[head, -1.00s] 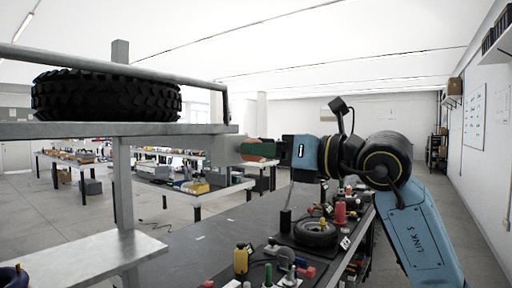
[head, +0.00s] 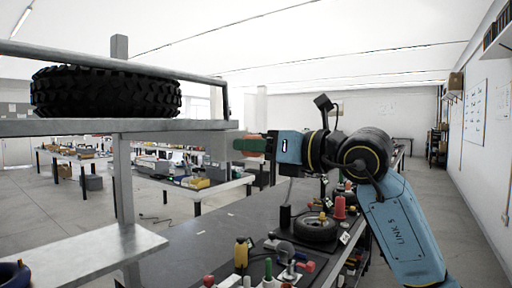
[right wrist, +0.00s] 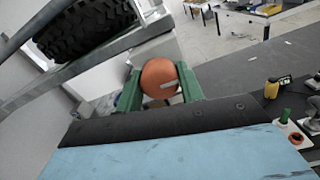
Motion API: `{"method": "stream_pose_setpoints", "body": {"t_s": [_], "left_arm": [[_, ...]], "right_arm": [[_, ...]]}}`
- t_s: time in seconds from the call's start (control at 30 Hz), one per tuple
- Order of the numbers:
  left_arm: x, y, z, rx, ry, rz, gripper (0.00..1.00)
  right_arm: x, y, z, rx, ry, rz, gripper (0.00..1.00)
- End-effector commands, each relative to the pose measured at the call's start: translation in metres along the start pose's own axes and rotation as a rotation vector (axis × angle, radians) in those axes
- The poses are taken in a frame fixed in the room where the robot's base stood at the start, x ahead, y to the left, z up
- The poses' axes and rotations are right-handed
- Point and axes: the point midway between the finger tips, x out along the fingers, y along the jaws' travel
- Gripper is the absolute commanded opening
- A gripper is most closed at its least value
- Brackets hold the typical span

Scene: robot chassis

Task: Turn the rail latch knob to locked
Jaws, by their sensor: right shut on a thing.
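The round orange latch knob (right wrist: 160,75) sits between the green fingers of my right gripper (right wrist: 160,90) in the right wrist view. A short pale mark on its face lies nearly level, its right end slightly higher. In the head view, my right gripper (head: 252,145) reaches left to the grey rail end, with a sliver of the orange knob (head: 255,154) showing below a finger. The gripper is shut on the knob. The latch behind the knob is hidden, and I see no lock labels. My left gripper is not in view.
A black tyre (head: 105,92) lies on the grey rack (head: 60,130) at left, under a metal bar (head: 120,65). A dark bench (head: 215,245) below holds a small wheel (head: 316,228), a yellow bottle (head: 241,252) and other small parts. Floor shows beyond the bench.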

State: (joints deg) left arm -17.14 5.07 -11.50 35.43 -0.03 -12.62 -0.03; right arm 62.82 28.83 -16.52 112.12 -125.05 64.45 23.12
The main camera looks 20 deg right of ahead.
Motion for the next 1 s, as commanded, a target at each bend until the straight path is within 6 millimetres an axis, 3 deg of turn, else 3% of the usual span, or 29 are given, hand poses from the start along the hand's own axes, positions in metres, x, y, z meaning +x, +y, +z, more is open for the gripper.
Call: {"method": "stream_pose_setpoints", "body": {"t_s": [0.37,1.0], "left_arm": [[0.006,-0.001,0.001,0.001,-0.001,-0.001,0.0],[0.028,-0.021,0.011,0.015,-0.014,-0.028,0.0]], "right_arm": [[0.0,-0.001,-0.001,-0.134,0.001,-0.003,0.15],[0.0,-0.001,-0.001,-0.718,0.0,-0.002,0.15]]}}
